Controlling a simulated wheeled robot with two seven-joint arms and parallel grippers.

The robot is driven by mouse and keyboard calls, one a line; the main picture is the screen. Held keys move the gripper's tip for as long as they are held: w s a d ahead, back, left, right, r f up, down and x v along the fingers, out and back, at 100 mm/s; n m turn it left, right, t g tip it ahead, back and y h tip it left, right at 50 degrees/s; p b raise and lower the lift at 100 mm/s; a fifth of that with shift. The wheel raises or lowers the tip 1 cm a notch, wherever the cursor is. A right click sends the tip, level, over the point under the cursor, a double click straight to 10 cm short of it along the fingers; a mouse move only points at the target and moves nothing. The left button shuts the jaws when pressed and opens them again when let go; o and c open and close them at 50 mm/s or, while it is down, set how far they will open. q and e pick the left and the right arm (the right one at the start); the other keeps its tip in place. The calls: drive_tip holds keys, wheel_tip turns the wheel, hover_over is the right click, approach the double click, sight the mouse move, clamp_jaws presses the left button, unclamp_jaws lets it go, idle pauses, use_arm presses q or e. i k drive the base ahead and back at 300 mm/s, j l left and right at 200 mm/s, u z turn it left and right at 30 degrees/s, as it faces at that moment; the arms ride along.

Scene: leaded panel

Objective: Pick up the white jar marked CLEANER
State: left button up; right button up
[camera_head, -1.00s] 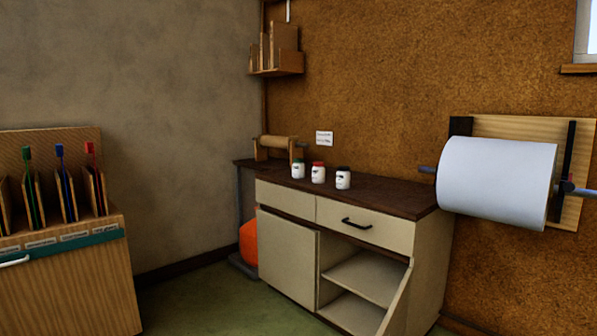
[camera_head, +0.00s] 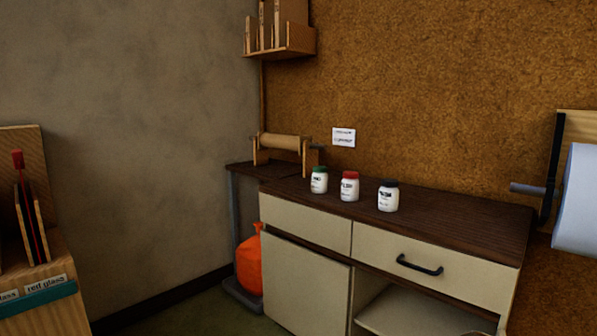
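Three small white jars stand upright in a row on the dark top of the cabinet (camera_head: 460,218). The left one (camera_head: 319,181) has a green lid, the middle one (camera_head: 349,188) a red lid, and the right one (camera_head: 388,197) a black lid. Each has dark lettering on its front. The lettering is too small to read surely, so I cannot tell which jar is marked CLEANER. The jars stand apart from each other. Neither of my grippers is in view.
A wooden roller stand (camera_head: 284,146) is behind the jars at the left. An orange bag (camera_head: 249,264) sits beside the cabinet. The cabinet's lower right compartment is open. A glass rack (camera_head: 45,290) is at the left, a white paper roll (camera_head: 578,205) at the right.

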sight(319, 178)
drive_tip(key=i+j+z, duration=0.3)
drive_tip(key=i+j, duration=0.4)
drive_tip(key=i, duration=0.15)
drive_tip(key=i+j+z, duration=0.35)
drive_tip(key=i+j, duration=0.45)
drive_tip(key=j, duration=0.15)
